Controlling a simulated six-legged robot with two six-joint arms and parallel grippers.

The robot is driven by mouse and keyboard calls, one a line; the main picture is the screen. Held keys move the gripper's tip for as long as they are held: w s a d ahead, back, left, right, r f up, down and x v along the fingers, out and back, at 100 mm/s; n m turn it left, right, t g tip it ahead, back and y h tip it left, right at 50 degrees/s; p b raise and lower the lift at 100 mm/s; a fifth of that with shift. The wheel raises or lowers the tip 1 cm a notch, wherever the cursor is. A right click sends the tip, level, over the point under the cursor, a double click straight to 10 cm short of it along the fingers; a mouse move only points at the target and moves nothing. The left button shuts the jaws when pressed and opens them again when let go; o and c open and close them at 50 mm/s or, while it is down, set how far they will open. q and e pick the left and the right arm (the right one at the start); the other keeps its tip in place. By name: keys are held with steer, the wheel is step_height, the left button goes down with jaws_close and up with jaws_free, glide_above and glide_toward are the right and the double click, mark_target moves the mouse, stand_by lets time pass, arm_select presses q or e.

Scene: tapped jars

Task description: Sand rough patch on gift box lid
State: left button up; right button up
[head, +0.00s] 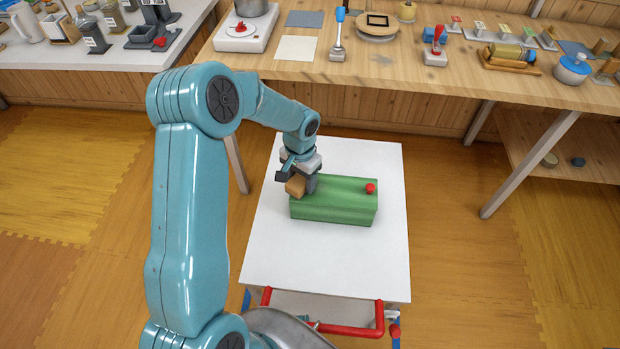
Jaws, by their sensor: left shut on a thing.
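A green gift box (334,207) sits on a white table (320,265) in the middle of the head view. A small red knob or ball (370,188) is on its lid near the right end. My left gripper (298,183) is over the left end of the lid and is shut on a tan sanding block (295,186). The block is at the lid's left end; whether it touches the lid is hard to tell. The rough patch cannot be made out; the gripper and block cover that part of the lid. My right gripper is not in the view.
Red bars (350,331) run along the table's near edge. The white table is clear around the box. A long wooden bench (400,68) behind holds several tools, jars and a white scale (243,35). A grey counter (60,55) stands at the far left.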

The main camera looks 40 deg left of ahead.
arm_select(q)
steer(key=shift+s+a, duration=0.2)
steer(key=shift+r+p, duration=2.3)
steer(key=shift+r, duration=1.25)
